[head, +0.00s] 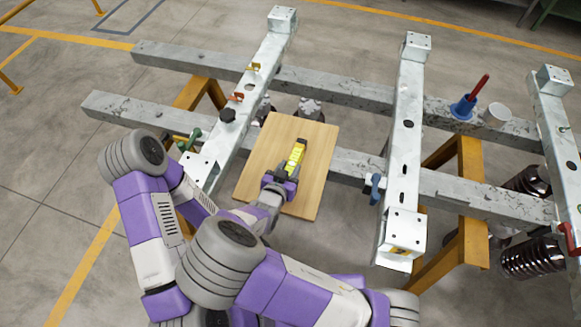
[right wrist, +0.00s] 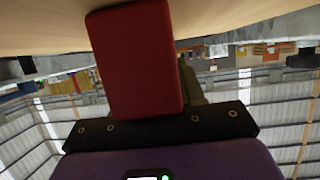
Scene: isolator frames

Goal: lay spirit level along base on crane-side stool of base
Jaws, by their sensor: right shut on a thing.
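The yellow spirit level (head: 297,152) is over the wooden board (head: 255,170) in the head view, its long side running up the picture. My right gripper (head: 283,182) is shut on its near end. Whether the level touches the board cannot be told. In the right wrist view a red block (right wrist: 138,62) fills the middle, with the board (right wrist: 230,18) behind it. Three pale steel bases lie across two grey beams: left (head: 252,85), middle (head: 405,130) and right (head: 560,130). Raised plates cap their ends. Which is the crane-side stool cannot be told. My left gripper is not seen.
The grey beams (head: 330,90) rest on orange trestles (head: 468,190). A blue holder with a red handle (head: 465,105) and a white cup (head: 496,114) stand on the far beam. A blue clamp (head: 375,188) is by the middle base.

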